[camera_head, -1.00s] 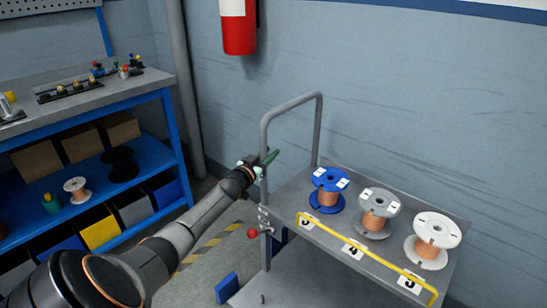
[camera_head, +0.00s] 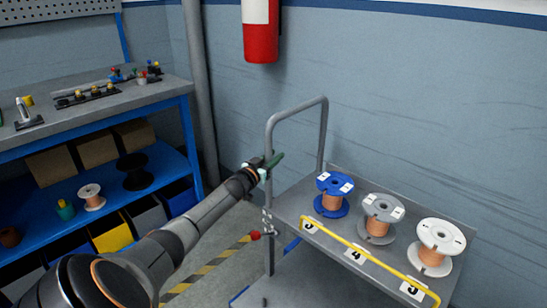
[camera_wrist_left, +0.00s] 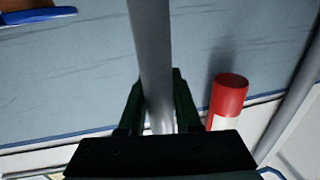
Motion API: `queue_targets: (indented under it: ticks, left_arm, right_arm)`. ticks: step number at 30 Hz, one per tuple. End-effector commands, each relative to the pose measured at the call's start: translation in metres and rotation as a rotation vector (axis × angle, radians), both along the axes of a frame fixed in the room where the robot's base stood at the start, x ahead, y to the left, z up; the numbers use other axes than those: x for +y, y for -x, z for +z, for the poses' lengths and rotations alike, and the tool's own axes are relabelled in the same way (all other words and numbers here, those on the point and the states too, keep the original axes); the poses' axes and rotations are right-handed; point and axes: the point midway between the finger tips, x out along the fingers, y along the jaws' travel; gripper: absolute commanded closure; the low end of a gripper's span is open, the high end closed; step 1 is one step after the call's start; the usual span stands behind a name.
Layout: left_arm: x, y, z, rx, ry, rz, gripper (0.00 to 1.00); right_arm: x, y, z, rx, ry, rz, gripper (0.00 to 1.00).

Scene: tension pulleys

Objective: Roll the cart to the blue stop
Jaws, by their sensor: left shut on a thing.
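The grey cart (camera_head: 290,203) stands on the floor beside the wall, with an upright tube handle (camera_head: 269,140) at its left end. My left gripper (camera_head: 267,168) is shut on the near upright of that handle. In the left wrist view the upright (camera_wrist_left: 153,60) passes between the fingers (camera_wrist_left: 159,108). A thin blue strip (camera_head: 239,294) shows at the left edge of the lower deck; most of it is hidden, and I cannot tell whether it is the blue stop. My right gripper is out of view.
A blue, grey and white-flanged spool (camera_head: 436,246) stand on the cart top behind a yellow rail (camera_head: 360,251). A blue workbench (camera_head: 190,140) stands left. A red extinguisher (camera_head: 261,42) hangs on the wall. Striped floor tape (camera_head: 212,265) runs left of the cart.

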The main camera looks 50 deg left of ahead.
Motion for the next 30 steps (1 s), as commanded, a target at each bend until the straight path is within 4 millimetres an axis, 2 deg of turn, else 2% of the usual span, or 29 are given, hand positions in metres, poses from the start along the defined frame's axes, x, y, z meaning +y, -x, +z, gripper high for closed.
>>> queue_targets:
  ticks: [1, 5, 6, 13, 23, 30]
  left_arm:
    - [0.007, 0.002, 0.004, -0.001, -0.001, 0.014, 1.00]
    - [0.008, 0.002, 0.004, -0.001, -0.001, 0.017, 1.00]
    - [0.009, 0.002, 0.004, -0.001, -0.001, 0.018, 0.63]
    - [0.007, 0.002, 0.003, -0.001, -0.001, 0.014, 0.38]
    - [0.004, 0.003, 0.002, 0.001, 0.000, 0.009, 0.38]
    - [-0.002, 0.022, 0.003, 0.003, 0.001, 0.007, 0.38]
  right_arm:
    - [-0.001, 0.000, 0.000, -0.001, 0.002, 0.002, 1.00]
    - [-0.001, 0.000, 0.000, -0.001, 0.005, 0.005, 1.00]
    - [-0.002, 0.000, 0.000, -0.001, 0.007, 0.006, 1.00]
    - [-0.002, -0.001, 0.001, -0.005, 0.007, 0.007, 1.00]
    - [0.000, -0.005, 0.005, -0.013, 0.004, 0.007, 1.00]
    - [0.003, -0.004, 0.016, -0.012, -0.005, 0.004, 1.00]
